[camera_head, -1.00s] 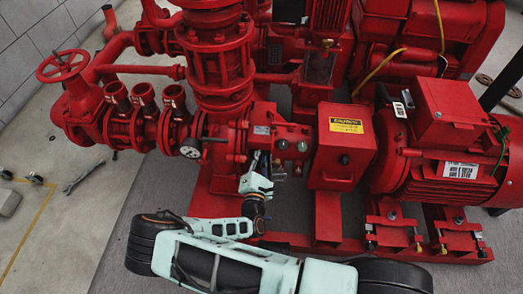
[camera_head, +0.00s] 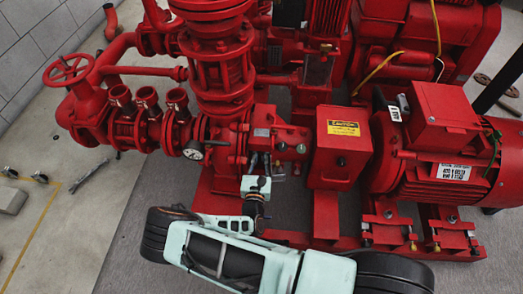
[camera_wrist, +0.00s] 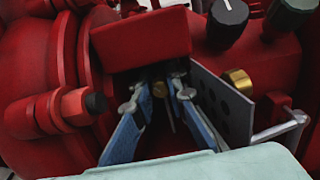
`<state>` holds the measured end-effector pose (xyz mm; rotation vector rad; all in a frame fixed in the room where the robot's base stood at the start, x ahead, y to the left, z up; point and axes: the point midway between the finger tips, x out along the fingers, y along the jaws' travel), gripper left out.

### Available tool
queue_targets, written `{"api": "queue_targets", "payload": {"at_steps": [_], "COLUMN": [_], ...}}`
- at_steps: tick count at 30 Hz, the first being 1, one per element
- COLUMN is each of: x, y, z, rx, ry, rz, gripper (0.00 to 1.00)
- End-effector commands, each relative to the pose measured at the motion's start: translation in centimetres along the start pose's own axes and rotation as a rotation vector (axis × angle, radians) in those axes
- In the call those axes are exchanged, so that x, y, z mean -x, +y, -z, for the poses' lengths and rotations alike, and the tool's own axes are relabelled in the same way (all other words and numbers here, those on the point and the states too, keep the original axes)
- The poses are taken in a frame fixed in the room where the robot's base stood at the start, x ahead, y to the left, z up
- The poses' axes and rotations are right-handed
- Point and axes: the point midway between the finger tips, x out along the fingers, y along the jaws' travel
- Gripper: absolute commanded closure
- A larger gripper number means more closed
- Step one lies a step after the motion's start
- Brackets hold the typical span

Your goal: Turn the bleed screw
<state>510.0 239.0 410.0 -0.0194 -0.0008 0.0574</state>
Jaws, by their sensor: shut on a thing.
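In the head view my gripper (camera_head: 261,162) reaches up to the front of the red pump casing (camera_head: 228,145); the screw itself cannot be made out there.
A second brass fitting (camera_wrist: 238,82) and a grey perforated plate (camera_wrist: 222,103) stand close right of my fingers. Dark knobs (camera_wrist: 228,18) are above. A capped red stub (camera_wrist: 82,103) lies left. A red box with a yellow label (camera_head: 340,148) stands right of my gripper.

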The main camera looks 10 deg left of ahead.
Motion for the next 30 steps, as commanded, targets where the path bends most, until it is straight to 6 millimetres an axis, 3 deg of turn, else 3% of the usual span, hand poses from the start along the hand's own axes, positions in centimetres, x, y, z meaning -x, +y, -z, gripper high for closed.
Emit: {"api": "queue_targets", "payload": {"at_steps": [18, 30], "x": [0.0, -0.01], "y": [0.11, 0.11], "z": [0.1, 0.12], "rx": [0.582, 0.862], "ry": [0.001, 0.0], "rz": [0.0, 0.0], "gripper": [1.0, 1.0]}}
